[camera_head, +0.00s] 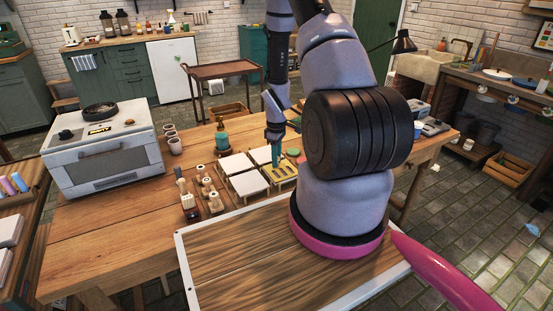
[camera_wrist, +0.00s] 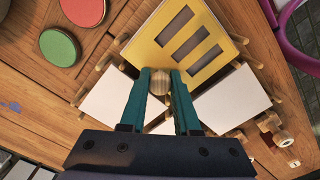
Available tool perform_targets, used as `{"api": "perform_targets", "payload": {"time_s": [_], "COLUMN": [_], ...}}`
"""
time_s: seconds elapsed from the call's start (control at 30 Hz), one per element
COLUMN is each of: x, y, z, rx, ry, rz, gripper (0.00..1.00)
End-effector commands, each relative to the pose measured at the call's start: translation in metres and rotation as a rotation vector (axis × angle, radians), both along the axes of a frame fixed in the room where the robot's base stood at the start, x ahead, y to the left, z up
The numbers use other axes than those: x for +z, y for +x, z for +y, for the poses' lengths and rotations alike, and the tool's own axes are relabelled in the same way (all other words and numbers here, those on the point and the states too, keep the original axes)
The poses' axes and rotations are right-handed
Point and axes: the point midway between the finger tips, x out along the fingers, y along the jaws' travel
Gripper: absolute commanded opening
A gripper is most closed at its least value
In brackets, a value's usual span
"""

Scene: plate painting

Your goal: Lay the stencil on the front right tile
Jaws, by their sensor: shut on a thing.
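The yellow stencil (camera_wrist: 166,34) has three slots and a round wooden knob (camera_wrist: 160,82) at one edge. My gripper (camera_wrist: 160,85) is shut on this knob, its teal fingers on either side. In the head view the stencil (camera_head: 286,171) is over the front right tile position, at the end of my gripper (camera_head: 276,161). Three other white tiles, back left (camera_head: 235,163), back right (camera_head: 263,155) and front left (camera_head: 247,184), are uncovered on wooden stands.
Wooden stamps or pegs (camera_head: 209,189) stand left of the tiles. A green disc (camera_wrist: 60,47) and a red disc (camera_wrist: 83,10) lie close by. A teal jar (camera_head: 222,140) is behind the tiles. A white oven (camera_head: 104,155) stands at left; the table's left front is clear.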

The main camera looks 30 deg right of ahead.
Motion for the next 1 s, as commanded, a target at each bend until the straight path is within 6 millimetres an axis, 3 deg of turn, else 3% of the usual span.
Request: {"api": "perform_targets", "payload": {"time_s": [0.17, 0.2, 0.23, 0.27, 0.67, 1.0], "x": [-0.003, -0.003, -0.002, -0.002, 0.005, 0.072], "y": [0.000, 0.000, 0.000, 0.000, 0.001, 0.001], "z": [0.000, 0.000, 0.000, 0.000, 0.000, 0.000], "rx": [0.001, 0.001, 0.001, 0.001, 0.000, -0.001], "ry": [0.001, 0.000, 0.000, 0.000, 0.001, 0.000], "rz": [0.001, 0.000, 0.000, 0.000, -0.002, -0.006], "gripper": [0.00, 0.46, 0.57, 0.60, 0.60, 0.60]}}
